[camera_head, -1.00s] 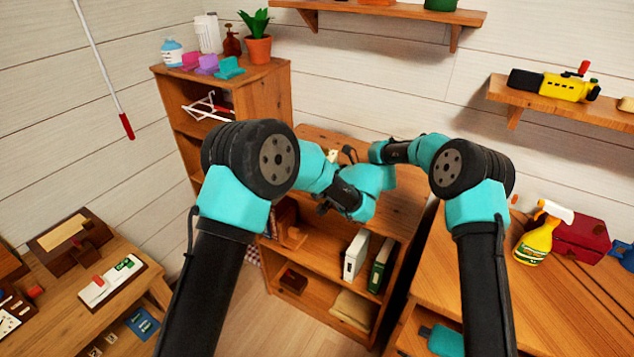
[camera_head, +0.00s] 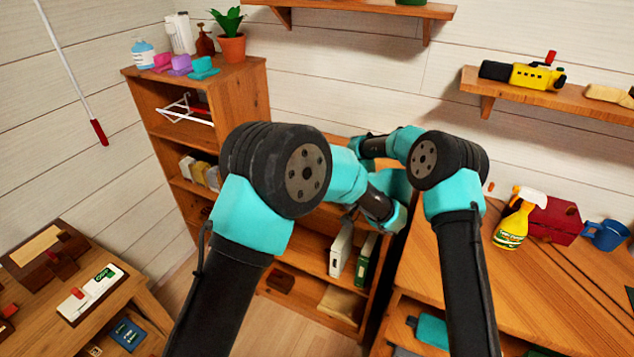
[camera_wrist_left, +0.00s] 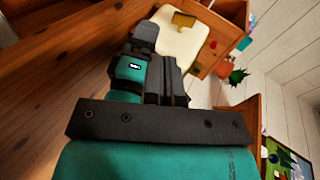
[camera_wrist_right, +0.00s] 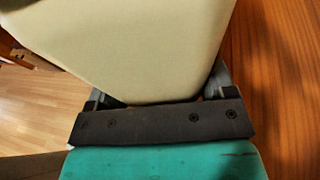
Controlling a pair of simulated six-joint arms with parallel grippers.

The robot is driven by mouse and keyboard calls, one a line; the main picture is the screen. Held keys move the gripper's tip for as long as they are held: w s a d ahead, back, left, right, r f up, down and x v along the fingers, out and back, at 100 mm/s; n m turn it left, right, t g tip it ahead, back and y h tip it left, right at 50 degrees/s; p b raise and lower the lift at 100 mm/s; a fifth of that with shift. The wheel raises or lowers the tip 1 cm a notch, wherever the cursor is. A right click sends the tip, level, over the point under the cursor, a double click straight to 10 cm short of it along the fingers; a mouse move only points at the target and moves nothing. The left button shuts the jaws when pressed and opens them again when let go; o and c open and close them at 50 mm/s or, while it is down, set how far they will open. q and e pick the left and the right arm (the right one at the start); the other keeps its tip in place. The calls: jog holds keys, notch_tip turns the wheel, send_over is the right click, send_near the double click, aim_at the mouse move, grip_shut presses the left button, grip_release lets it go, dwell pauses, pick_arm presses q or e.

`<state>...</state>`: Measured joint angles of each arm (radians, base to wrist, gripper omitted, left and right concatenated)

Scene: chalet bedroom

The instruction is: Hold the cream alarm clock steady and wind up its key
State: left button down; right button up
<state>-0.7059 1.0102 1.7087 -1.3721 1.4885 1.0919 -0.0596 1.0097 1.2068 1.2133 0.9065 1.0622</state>
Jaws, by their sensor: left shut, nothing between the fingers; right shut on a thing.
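The cream alarm clock (camera_wrist_left: 180,45) shows in the left wrist view, just beyond my left fingertips. A gold-yellow part on it, which looks like the key (camera_wrist_left: 184,19), is near its upper edge. My left gripper (camera_wrist_left: 152,48) is shut and empty; I cannot tell whether it touches the clock. In the right wrist view the clock's smooth cream body (camera_wrist_right: 140,45) fills the space between the fingers of my right gripper (camera_wrist_right: 160,92), which is shut on it. In the head view my arms hide the clock and both grippers.
A low wooden bookcase (camera_head: 300,245) with white and green binders is under my arms. A wooden desk (camera_head: 480,285) with a spray bottle (camera_head: 514,220), red box (camera_head: 553,220) and blue mug (camera_head: 606,235) is at right. A taller shelf (camera_head: 245,95) stands behind left.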

pick_arm(q)
jog(key=s+d, duration=0.2)
jog(key=d, duration=0.1)
jog(key=shift+s+d, duration=0.1)
jog(key=shift+s, duration=0.05)
